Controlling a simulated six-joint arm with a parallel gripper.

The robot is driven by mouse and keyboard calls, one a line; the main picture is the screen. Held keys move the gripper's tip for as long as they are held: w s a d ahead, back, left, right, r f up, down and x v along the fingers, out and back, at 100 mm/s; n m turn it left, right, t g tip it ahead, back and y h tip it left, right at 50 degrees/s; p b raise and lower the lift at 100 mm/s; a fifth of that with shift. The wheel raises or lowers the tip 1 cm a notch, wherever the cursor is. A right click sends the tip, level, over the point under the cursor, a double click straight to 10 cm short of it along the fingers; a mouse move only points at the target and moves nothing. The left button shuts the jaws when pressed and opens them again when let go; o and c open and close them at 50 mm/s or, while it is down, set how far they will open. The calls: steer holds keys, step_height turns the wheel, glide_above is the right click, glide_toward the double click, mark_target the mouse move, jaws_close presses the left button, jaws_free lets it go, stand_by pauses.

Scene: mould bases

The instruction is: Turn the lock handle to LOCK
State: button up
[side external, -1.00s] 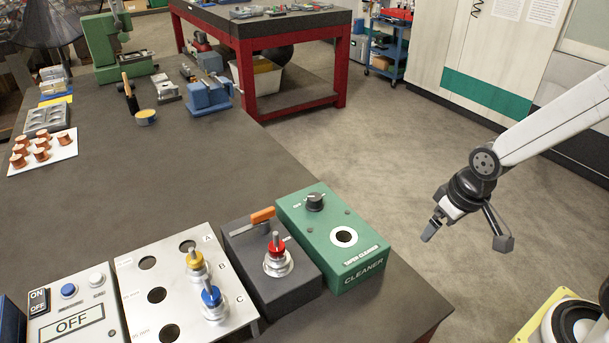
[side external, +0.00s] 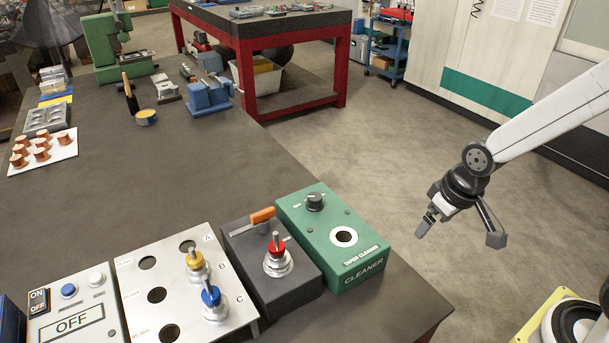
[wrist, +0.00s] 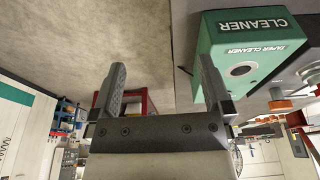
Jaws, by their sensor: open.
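The lock handle (side external: 262,215), an orange grip on a metal bar, lies across the back of a dark grey box (side external: 240,255). In the side view its grip points to the right; nearby lettering is too small to read. A red-collared holder (side external: 277,250) stands upright at the front of that box. My gripper (side external: 461,231) is open and empty, in the air off the right edge of the bench, well apart from the handle. In the wrist view my gripper (wrist: 162,72) shows two spread fingers with nothing between them.
A green taper cleaner box (side external: 330,240) stands between the dark box and my gripper; it also shows in the wrist view (wrist: 215,55). Left is a metal plate (side external: 135,275) with yellow and blue holders. The air around my gripper is clear.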

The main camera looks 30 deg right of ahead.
steer(key=shift+t, duration=0.4)
steer(key=w+a+r, duration=0.1)
steer(key=w+a, duration=0.2)
steer(key=w+a+r, duration=0.1)
steer(key=w+a, duration=0.3)
steer(key=w+a+r, duration=0.1)
steer(key=w+a, duration=0.2)
steer(key=w, duration=0.1)
steer(key=shift+w+a+r, duration=0.1)
steer(key=shift+a+r, duration=0.05)
steer(key=shift+r, duration=0.05)
steer(key=t, duration=0.1)
glide_toward(263, 211)
steer(key=f, duration=0.1)
steer(key=shift+w+f, duration=0.15)
steer(key=shift+w, duration=0.05)
steer(key=shift+f, duration=0.1)
steer(key=shift+x, duration=3.8)
steer(key=c, duration=1.1)
